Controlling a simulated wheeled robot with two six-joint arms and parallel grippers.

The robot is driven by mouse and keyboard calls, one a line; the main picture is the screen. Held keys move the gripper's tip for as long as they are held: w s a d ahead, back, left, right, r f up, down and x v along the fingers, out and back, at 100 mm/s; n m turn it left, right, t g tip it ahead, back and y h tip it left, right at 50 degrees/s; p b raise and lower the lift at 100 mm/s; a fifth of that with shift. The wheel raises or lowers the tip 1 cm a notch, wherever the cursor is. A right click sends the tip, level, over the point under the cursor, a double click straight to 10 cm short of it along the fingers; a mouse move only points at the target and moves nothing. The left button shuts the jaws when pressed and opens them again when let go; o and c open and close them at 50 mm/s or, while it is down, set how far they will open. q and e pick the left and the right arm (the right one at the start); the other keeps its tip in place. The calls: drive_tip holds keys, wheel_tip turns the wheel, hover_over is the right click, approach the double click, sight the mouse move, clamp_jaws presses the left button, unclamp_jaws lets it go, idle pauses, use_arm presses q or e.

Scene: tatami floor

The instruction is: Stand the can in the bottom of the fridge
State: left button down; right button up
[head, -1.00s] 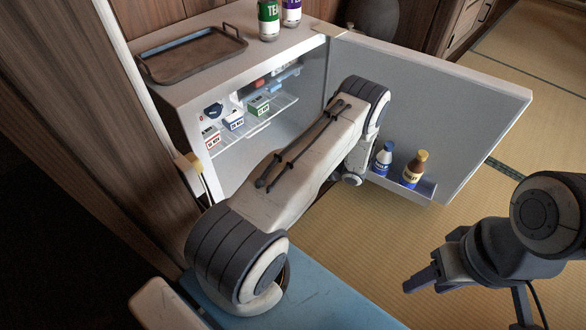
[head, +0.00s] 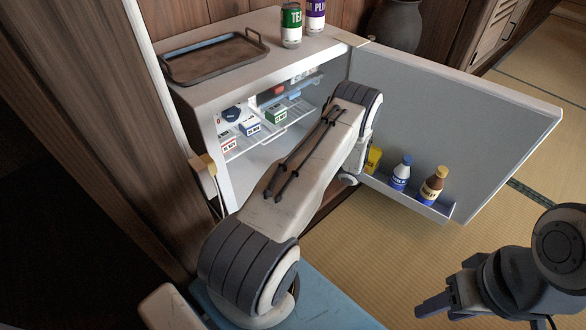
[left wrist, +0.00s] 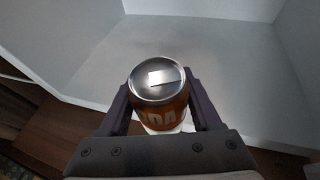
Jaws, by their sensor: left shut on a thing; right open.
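The orange can (left wrist: 160,106) is between the fingers of my left gripper (left wrist: 163,112) in the left wrist view. Its silver lid faces that camera. My left gripper is shut on it; in the head view my left arm hides both gripper and can. The white fridge (head: 222,160) stands with its door (head: 455,120) open to the right. A wire shelf (head: 262,142) inside holds several small cartons. My arm hides much of the fridge's lower space. My right gripper (head: 432,306) is open and empty at the lower right, over the floor.
A tray (head: 215,58), a green can (head: 291,25) and a purple can (head: 316,18) are on the fridge top. The door rack (head: 445,209) holds a blue-white bottle (head: 401,174), a brown bottle (head: 433,186) and a yellow item (head: 374,160). Tatami floor at right is clear.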

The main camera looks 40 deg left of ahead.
use_arm(q)
drive_tip(key=shift+w+a+f+b, duration=0.15)
drive_tip(key=shift+a+b, duration=0.7)
drive_tip(key=shift+a, duration=1.55)
drive_tip(key=shift+w+a+r+b, duration=0.2)
drive_tip(key=shift+a+b, duration=0.65)
drive_tip(key=shift+a, duration=1.5)
drive_tip(key=shift+w+a+f+b, duration=0.15)
drive_tip(key=shift+a+b, duration=0.2)
drive_tip(key=shift+a, duration=0.55)
drive_tip(key=shift+a+f+b, duration=0.15)
drive_tip(key=shift+a+b, duration=0.2)
drive_tip(key=shift+a, duration=0.6)
drive_tip(key=shift+w+a+f+b, duration=0.15)
drive_tip(key=shift+a+b, duration=0.2)
drive_tip(key=shift+a, duration=0.55)
unclamp_jaws()
drive_tip(key=p+v, duration=0.6)
drive_tip(key=v, duration=0.4)
drive_tip(key=shift+d+p, duration=0.2)
drive_tip(key=shift+p, duration=0.1)
